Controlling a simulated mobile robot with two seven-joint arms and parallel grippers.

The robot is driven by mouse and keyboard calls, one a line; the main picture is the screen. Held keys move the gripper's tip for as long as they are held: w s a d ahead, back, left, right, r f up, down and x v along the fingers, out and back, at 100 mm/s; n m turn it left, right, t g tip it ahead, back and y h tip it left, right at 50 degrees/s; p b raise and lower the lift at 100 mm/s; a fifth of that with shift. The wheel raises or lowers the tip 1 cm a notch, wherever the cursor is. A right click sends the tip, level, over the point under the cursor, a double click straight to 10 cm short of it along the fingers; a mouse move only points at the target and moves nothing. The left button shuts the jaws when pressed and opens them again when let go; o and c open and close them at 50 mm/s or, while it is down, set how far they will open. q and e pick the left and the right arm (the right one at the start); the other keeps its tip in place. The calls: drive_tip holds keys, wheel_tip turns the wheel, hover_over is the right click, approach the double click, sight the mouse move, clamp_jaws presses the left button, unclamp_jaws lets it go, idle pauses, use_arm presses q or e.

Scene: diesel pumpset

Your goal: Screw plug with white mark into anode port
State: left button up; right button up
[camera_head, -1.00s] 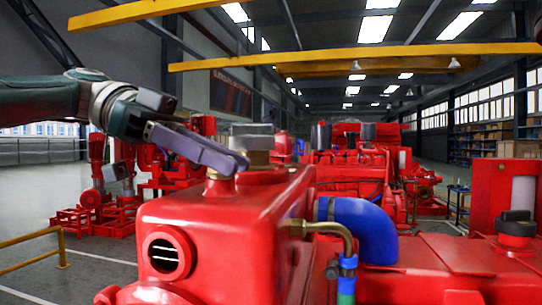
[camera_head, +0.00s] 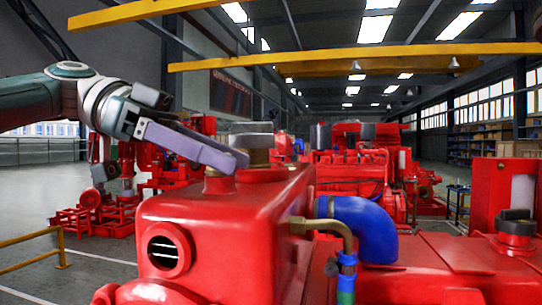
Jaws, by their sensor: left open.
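A brass fitting with a grey hex top (camera_head: 252,140) stands on the top of the red housing (camera_head: 235,205). I cannot make out a white mark on it, and I cannot tell whether it is the plug. My left gripper (camera_head: 238,160) reaches in from the left, open. Its lavender finger crosses in front of the brass fitting's left side. Whether it touches the fitting is unclear. My right gripper is out of view.
A round port with slats (camera_head: 166,252) is on the housing's front. A brass elbow pipe (camera_head: 325,226) and a blue hose (camera_head: 365,228) are on its right. A yellow rail (camera_head: 35,250) stands at the lower left. More red pumpsets fill the background.

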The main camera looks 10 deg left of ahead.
use_arm(q)
drive_tip(key=shift+f+n+t+b, duration=0.1)
drive_tip(key=shift+n+t+b, duration=0.25)
drive_tip(key=shift+n+t, duration=0.4)
